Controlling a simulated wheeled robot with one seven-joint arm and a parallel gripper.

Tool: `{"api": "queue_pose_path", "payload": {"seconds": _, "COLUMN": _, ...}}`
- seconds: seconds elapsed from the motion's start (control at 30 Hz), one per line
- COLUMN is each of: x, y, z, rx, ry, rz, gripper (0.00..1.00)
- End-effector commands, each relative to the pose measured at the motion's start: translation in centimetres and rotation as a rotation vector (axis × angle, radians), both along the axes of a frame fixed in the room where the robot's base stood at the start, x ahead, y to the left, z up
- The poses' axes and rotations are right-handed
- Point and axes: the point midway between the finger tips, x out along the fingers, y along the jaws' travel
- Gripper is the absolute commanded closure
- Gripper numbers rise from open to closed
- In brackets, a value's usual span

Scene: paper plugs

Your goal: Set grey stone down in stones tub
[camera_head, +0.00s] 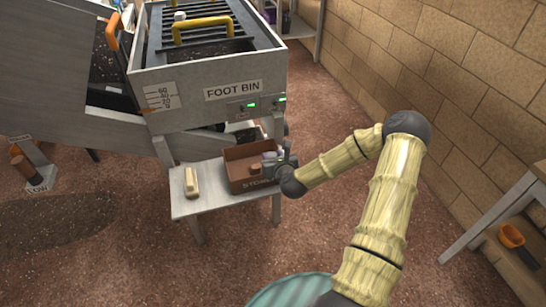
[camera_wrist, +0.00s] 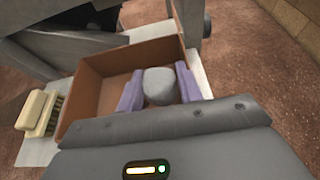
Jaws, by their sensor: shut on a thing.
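The stones tub (camera_head: 241,185) is a brown open box on a small grey stand, with partly hidden lettering on its front. In the wrist view, the tub (camera_wrist: 88,88) lies below and beyond my fingers, and the floor that shows is bare. My gripper (camera_wrist: 159,88) has purple fingers shut on the grey stone (camera_wrist: 159,80), a rounded pale lump. In the head view, my gripper (camera_head: 271,159) is over the right part of the tub. The stone is hard to make out there. The exact gap between stone and tub floor cannot be told.
A cream brush (camera_head: 191,182) lies on the stand left of the tub, and it also shows in the wrist view (camera_wrist: 38,112). The large grey foot bin machine (camera_head: 215,95) rises behind the stand. An orange scoop (camera_head: 511,236) sits on a shelf at the right.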

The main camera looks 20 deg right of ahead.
Motion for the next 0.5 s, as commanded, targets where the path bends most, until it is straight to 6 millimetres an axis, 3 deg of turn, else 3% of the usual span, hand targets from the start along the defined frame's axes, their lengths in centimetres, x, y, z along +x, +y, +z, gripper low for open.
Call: {"api": "queue_pose_path", "payload": {"seconds": 0.5, "x": 0.0, "y": 0.0, "z": -0.87, "rx": 0.0, "ry": 0.0, "rz": 0.0, "gripper": 0.88}}
